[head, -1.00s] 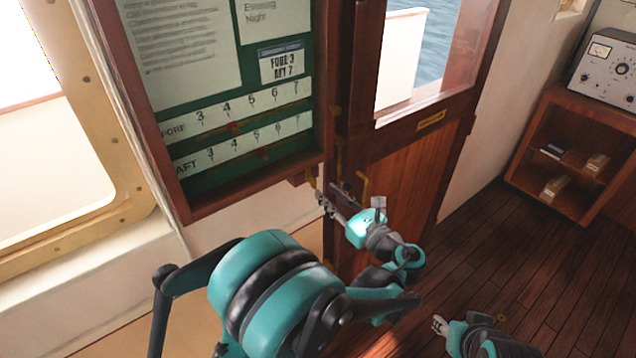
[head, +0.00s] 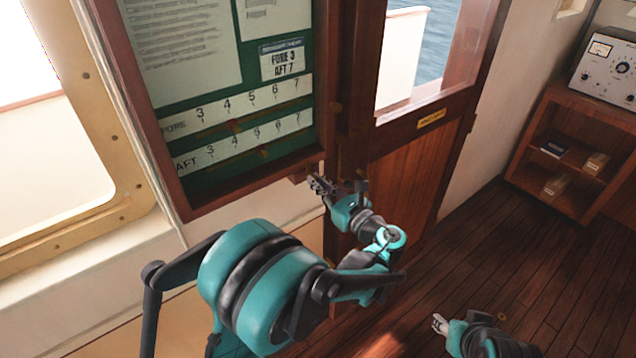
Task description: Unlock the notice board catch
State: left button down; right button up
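The notice board (head: 258,173) is a wooden-framed green case on the wall, with papers and FORE and AFT number strips. Its catch (head: 300,176) is a small fitting under the lower right corner of the frame, largely hidden by my gripper. My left gripper (head: 318,186) is at that corner, with its fingertips close to the catch; whether they touch it cannot be told. Its finger gap is too small to read. My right gripper (head: 438,323) is low over the floor at the bottom right, away from the board, with nothing visible in it.
A wooden door (head: 408,185) with a window and brass fittings stands just right of the board. A low shelf (head: 548,120) with small boxes carries a grey instrument (head: 607,68) at the right. A window frame (head: 110,150) is at the left. The plank floor between is clear.

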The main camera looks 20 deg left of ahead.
pick_arm(q)
jog(key=shift+n, duration=0.3)
jog(key=n+b, duration=0.1)
jog(key=n, duration=0.4)
jog(key=n+b, duration=0.1)
jog(key=n, duration=0.5)
jog(key=n+b, duration=0.1)
jog(key=n, duration=0.5)
jog(key=shift+s+a+f+b, duration=0.1)
jog(key=shift+s+f+b, duration=0.05)
jog(key=shift+f+b, duration=0.15)
jog(key=shift+n, duration=0.3)
jog(key=c, duration=1.7)
grip_release()
